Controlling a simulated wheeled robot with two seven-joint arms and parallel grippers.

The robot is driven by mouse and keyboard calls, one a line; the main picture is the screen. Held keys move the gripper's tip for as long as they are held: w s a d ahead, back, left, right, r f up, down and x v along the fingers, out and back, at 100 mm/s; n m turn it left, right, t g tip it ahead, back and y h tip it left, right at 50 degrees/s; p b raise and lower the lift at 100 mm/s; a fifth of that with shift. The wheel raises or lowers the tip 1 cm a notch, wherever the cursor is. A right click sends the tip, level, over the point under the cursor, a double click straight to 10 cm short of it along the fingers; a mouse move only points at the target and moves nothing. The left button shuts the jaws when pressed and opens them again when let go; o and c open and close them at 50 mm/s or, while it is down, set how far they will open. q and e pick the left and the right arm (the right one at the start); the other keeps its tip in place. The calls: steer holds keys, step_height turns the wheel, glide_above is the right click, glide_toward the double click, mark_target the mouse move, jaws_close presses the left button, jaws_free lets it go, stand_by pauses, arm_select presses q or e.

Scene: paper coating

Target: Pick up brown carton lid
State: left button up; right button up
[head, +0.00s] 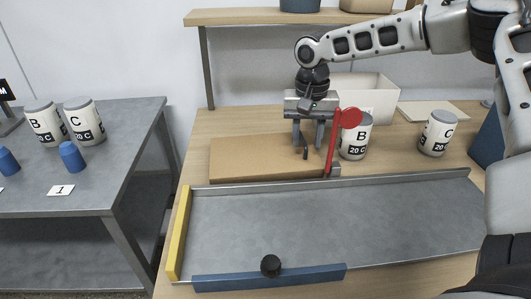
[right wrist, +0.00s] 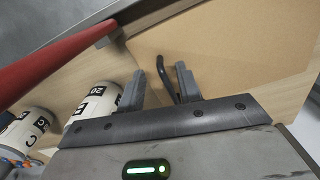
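The brown carton lid (head: 250,158) is a flat tan panel lying on the wooden table, behind the grey metal tray. It also shows in the right wrist view (right wrist: 235,45). A thin black handle (right wrist: 164,76) rises near the lid's right end. My right gripper (head: 308,148) is above that end, pointing down. In the right wrist view its two fingers (right wrist: 160,86) are apart, with the black handle between them and a gap visible on the left side. My left gripper is not in view.
A red lever (head: 341,140) stands close to the right of my gripper. A white open box (head: 370,92) is behind. The grey tray (head: 320,220) in front is empty. A grey table (head: 110,120) is at left.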

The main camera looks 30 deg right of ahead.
steer(key=shift+f, duration=1.25)
jaws_close()
steer(key=shift+r, duration=0.1)
